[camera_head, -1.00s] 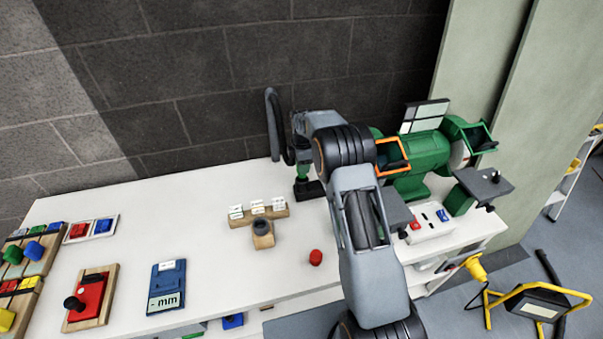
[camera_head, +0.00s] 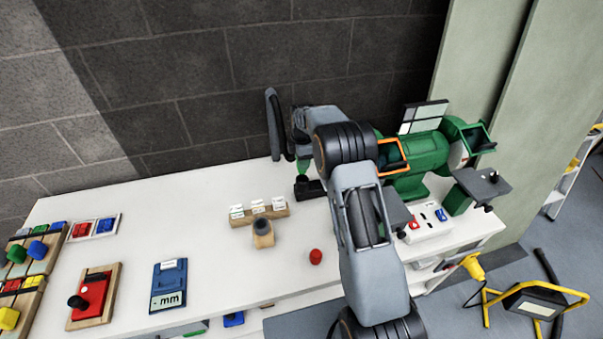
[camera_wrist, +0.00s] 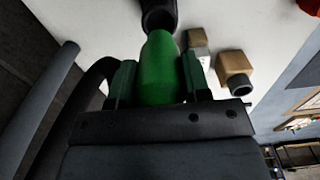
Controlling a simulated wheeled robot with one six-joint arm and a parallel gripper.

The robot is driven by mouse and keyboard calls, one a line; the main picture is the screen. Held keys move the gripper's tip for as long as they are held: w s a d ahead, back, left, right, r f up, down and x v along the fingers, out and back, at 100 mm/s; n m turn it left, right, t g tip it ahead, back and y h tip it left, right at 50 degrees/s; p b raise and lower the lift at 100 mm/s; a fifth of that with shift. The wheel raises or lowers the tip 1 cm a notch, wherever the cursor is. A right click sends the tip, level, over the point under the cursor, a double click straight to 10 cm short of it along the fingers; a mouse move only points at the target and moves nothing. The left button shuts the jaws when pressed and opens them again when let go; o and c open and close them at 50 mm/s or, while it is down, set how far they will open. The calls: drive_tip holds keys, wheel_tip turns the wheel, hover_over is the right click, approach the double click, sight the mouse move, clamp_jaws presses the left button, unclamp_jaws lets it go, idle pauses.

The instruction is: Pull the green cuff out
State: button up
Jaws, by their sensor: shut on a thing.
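The green cuff (camera_wrist: 158,68) is between the two fingers of my gripper (camera_wrist: 157,74) in the wrist view, and the gripper is shut on it. Its tapered end points at a black upright part (camera_wrist: 158,14). I cannot tell whether the cuff's tip still touches this part. In the head view, the cuff (camera_head: 303,166) is small and partly hidden by my gripper, above the black holder (camera_head: 312,190) at the back of the white bench.
A wooden block with a dark round opening (camera_head: 264,236) stands left of the holder, by a labelled rack (camera_head: 258,212). A red knob (camera_head: 316,256) is in front. The green bench grinder (camera_head: 424,153) stands right of my arm. The bench's middle is mostly clear.

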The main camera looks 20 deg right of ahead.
drive_tip(key=shift+r+p, duration=1.2)
drive_tip(key=shift+r, duration=1.05)
